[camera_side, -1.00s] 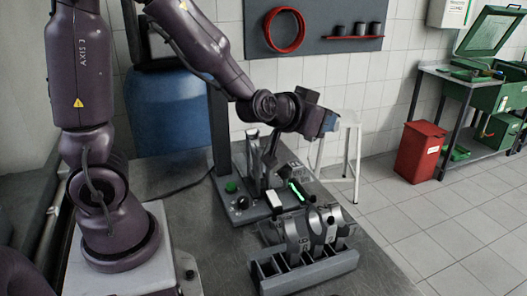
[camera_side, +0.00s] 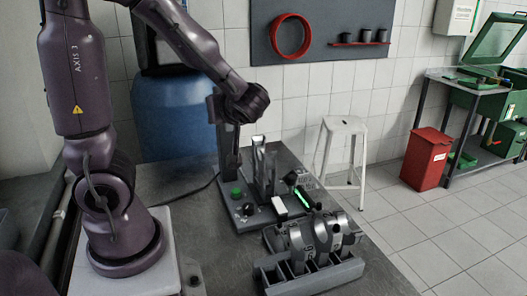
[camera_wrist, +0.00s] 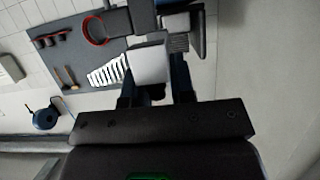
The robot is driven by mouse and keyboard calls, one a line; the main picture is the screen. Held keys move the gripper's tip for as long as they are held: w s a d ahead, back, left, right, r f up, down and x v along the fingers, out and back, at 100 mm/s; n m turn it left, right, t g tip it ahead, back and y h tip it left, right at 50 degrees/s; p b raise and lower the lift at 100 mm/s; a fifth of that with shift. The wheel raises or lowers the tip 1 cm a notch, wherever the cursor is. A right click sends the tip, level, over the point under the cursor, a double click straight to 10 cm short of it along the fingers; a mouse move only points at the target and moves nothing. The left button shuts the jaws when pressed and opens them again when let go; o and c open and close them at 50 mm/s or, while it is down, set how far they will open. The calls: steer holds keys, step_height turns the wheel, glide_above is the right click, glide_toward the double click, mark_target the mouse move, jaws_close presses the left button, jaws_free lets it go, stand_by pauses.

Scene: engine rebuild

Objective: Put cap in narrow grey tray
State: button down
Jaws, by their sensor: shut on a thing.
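In the wrist view my gripper (camera_wrist: 153,88) has its two dark fingers either side of a pale grey block-like piece, the cap (camera_wrist: 148,65), and is shut on it. In the side view my wrist is up by the dark upright post; the fingers and the cap cannot be made out there. A long, narrow grey tray (camera_side: 318,278) with upright dividers lies on the bench at the front. Several arched grey metal parts (camera_side: 305,237) stand just behind it; I cannot tell whether they touch it.
A grey fixture plate with a green button (camera_side: 236,192), a black knob (camera_side: 248,209) and a lit green strip (camera_side: 304,197) is on the bench. A dark upright post (camera_side: 229,150) stands behind. A white stool (camera_side: 344,125) is beyond the bench.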

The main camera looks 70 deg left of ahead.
steer(key=w+a+f, duration=0.2)
steer(key=w+f, duration=0.1)
steer(key=f, duration=0.1)
steer(key=w+a+f, duration=0.3)
steer(key=w+f, duration=0.1)
steer(key=w+a+f, duration=0.3)
steer(key=w+f, duration=0.1)
steer(key=shift+w+a+f, duration=0.15)
steer(key=shift+w+f, duration=0.05)
steer(key=shift+f, duration=0.15)
steer(key=c, duration=1)
jaws_free()
steer(key=shift+o, duration=0.2)
